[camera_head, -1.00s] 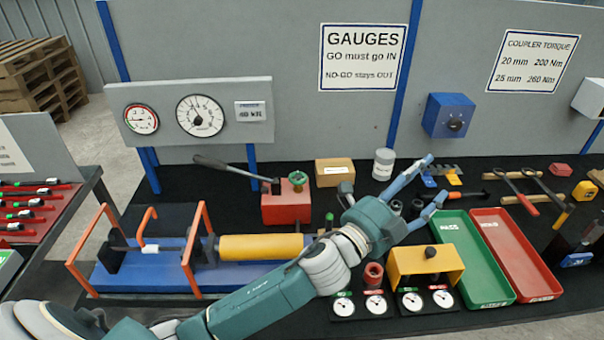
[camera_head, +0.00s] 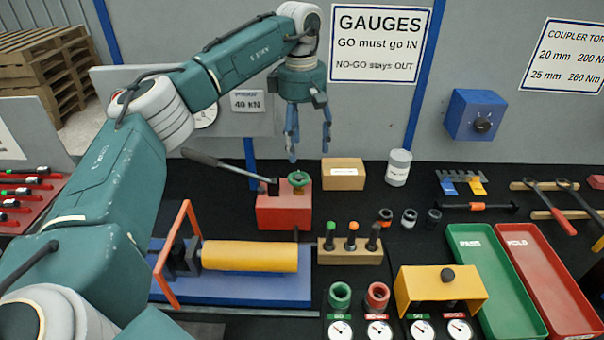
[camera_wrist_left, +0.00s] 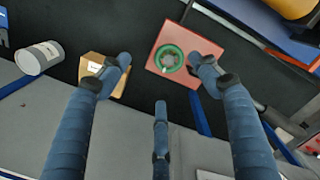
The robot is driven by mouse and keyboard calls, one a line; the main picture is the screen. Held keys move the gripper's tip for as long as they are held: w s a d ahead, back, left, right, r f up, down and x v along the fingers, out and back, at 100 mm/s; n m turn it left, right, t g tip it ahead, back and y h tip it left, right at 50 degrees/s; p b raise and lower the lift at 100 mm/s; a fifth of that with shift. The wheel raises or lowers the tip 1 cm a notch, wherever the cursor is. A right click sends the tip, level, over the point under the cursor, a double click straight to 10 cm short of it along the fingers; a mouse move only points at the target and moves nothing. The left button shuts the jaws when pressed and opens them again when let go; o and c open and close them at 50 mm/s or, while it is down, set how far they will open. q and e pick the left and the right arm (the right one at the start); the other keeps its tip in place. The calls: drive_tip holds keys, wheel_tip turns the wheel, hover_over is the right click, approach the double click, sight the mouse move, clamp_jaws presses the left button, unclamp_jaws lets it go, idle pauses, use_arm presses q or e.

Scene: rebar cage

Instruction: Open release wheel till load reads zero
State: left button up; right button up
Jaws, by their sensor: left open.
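The green release wheel (camera_head: 298,179) sits on top of the red pump block (camera_head: 284,208), which has a dark lever (camera_head: 222,164) reaching to the left. In the left wrist view the wheel (camera_wrist_left: 169,58) lies on the red block (camera_wrist_left: 160,77), between and beyond the finger ends. My left gripper (camera_head: 308,150) is open and empty, pointing down above and behind the wheel, not touching it. It also shows in the left wrist view (camera_wrist_left: 160,75). The load plate (camera_head: 247,101) reads 40 kN; my left arm covers most of the dial gauges. My right gripper is not seen.
A cardboard box (camera_head: 343,174) stands just right of the red block, with a grey can (camera_head: 399,167) beyond it. The yellow cylinder (camera_head: 249,256) on the blue bed lies in front. The panel wall (camera_head: 420,130) rises close behind.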

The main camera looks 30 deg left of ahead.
sight(298, 177)
use_arm(q)
drive_tip(key=f+p, duration=0.1)
drive_tip(key=f, duration=0.2)
drive_tip(key=a+f+p, duration=0.1)
drive_tip(key=f, duration=0.6)
drive_tip(key=shift+s+a+p, duration=0.25)
drive_tip(key=shift+s+p, duration=0.1)
drive_tip(key=shift+p, duration=0.05)
drive_tip(key=shift+c, duration=0.5)
drive_tip(key=shift+r, duration=0.1)
drive_tip(key=c, duration=1.1)
